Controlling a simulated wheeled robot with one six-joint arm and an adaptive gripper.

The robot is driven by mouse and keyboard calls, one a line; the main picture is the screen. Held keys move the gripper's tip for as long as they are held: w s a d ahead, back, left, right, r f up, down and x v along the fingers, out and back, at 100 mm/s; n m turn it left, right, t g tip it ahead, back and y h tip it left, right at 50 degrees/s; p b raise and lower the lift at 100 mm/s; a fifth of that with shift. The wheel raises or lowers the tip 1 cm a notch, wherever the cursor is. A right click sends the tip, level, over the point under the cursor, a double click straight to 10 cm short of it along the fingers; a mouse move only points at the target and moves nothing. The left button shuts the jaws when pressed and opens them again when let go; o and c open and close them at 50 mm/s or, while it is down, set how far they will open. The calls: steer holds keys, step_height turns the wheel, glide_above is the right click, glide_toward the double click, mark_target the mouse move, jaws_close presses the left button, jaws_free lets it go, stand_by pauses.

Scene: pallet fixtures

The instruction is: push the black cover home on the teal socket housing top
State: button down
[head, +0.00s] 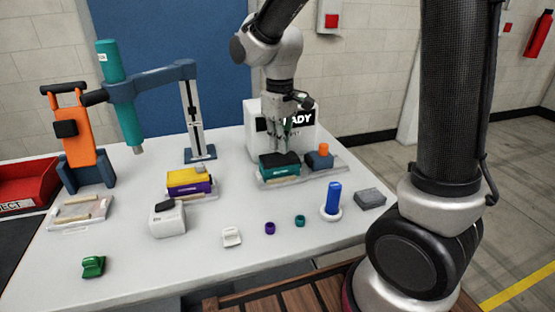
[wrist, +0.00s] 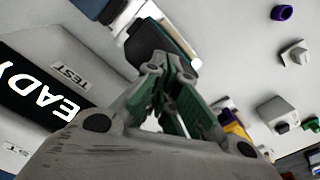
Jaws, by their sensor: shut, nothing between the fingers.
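The teal socket housing (head: 281,174) sits on a pale fixture plate at the back right of the table. The black cover (head: 270,161) lies over its top and looks about level; whether it is fully seated cannot be told. My gripper (head: 284,149) points down just above the cover, fingers shut with nothing between them. In the wrist view, my shut gripper (wrist: 163,65) hides part of the dark cover (wrist: 150,38). Whether the fingertips touch the cover cannot be told.
A blue block with an orange knob (head: 320,158) stands close right of the housing. The white READY tester box (head: 255,135) is right behind. A yellow and purple housing (head: 190,184) sits left. A blue peg (head: 333,196) stands in front right.

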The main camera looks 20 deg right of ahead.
mark_target(279, 157)
steer(key=shift+f, duration=0.2)
steer(key=shift+f, duration=0.85)
stand_by(0.4)
steer(key=shift+r, duration=3.5)
